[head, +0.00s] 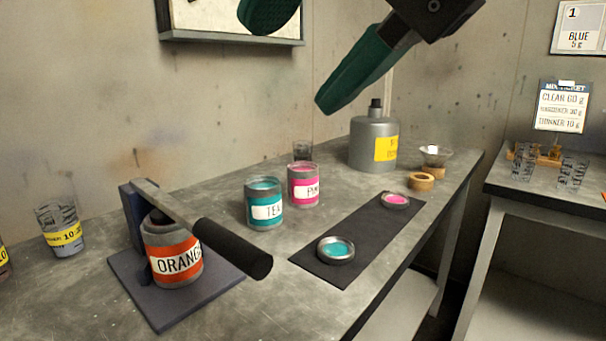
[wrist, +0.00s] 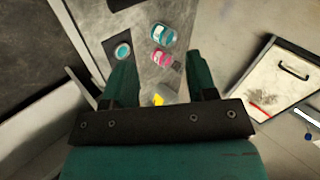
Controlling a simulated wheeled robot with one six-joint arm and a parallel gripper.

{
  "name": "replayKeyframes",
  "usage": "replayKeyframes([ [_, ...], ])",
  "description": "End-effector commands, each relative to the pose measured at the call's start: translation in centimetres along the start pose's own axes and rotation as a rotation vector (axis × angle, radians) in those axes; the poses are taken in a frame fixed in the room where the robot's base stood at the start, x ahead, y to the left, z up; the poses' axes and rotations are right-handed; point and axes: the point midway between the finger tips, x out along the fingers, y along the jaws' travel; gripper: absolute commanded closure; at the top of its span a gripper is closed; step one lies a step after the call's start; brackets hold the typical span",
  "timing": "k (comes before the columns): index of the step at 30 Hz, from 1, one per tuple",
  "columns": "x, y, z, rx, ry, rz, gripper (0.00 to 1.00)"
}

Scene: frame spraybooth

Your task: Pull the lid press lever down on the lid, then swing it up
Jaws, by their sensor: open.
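The lid press lever (head: 206,233) is a flat grey bar with a thick black grip, in the lower left of the head view. It runs from a dark blue upright (head: 133,214) forward and to the right, sloping down across an orange can. The orange can (head: 173,262) stands on the dark press base (head: 205,303), with a dark round part over its top. I cannot tell whether the press touches the lid. My gripper (head: 296,58) is open and empty, high above the bench and well apart from the lever. Its green fingers also show in the wrist view (wrist: 164,85), where the lever is not visible.
A teal can (head: 264,203) and a pink can (head: 303,184) stand right of the lever. A dark mat (head: 350,250) holds teal and pink lids. A grey bottle (head: 373,142) stands behind. A plastic cup (head: 61,229) is at left. The bench front is clear.

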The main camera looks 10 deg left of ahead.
Motion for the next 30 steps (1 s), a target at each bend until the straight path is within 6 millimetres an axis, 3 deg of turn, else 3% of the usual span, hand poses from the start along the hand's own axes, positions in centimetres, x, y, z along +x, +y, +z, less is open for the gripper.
replayKeyframes([
  [1, -0.2, -1.9, -0.3, -0.056, -0.010, 0.040, 0.48],
  [3, 0.3, -3.5, -0.7, -0.163, -0.037, 0.094, 0.48],
  [12, 3.4, -7.4, -2.8, -0.669, -0.276, 0.312, 0.48],
  [21, 5.3, -7.7, -5.2, -1.075, -0.631, 0.378, 0.48],
  [30, 6.3, -6.4, -5.8, -1.228, -0.802, 0.346, 0.48],
])
